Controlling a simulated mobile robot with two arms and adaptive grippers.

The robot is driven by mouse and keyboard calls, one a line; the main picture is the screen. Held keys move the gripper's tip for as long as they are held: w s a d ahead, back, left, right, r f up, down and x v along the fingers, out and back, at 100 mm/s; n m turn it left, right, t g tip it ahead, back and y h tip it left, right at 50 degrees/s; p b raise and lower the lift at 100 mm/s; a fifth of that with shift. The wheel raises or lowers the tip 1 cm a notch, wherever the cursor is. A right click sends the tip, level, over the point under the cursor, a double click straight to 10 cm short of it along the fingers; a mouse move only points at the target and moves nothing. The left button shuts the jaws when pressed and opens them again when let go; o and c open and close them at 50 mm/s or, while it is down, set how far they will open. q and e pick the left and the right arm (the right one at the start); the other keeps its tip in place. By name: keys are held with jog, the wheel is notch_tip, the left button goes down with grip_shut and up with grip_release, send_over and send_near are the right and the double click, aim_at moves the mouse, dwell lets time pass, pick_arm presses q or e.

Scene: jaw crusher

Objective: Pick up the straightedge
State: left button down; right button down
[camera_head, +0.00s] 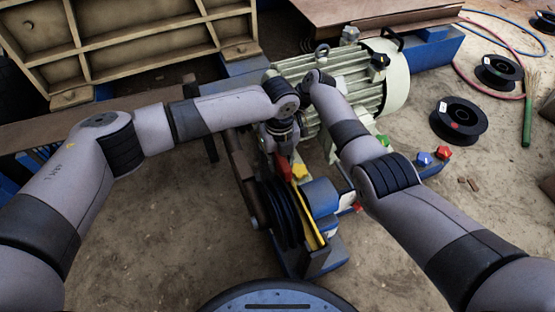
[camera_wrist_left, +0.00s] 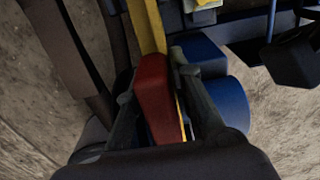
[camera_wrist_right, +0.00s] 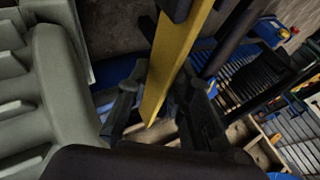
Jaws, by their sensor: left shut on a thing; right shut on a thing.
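The straightedge is a long yellow bar (camera_wrist_right: 180,50). In the right wrist view it runs between the fingers of my right gripper (camera_wrist_right: 157,95), which is shut on it. In the left wrist view the yellow bar (camera_wrist_left: 147,25) runs away from my left gripper (camera_wrist_left: 155,85), with a red piece (camera_wrist_left: 155,95) in line with it between the fingers. My left gripper is shut on this red part. In the head view both arms meet near the motor, and the wrists hide most of the bar. A yellow strip (camera_head: 312,222) shows beside the black pulley there.
A pale green motor (camera_head: 385,75) stands behind the wrists. A black grooved pulley (camera_head: 280,212) and blue machine parts (camera_head: 322,197) are close below. Black spools (camera_head: 458,121), hoses and small coloured pieces (camera_head: 424,158) lie to the right. Sandy ground is open lower left.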

aim_at(275, 155)
pick_arm(q)
jog(key=shift+r, duration=0.1)
notch_tip(275, 155, up, 5)
jog(key=p, duration=0.5)
jog(key=shift+a, duration=0.1)
dwell(0.6)
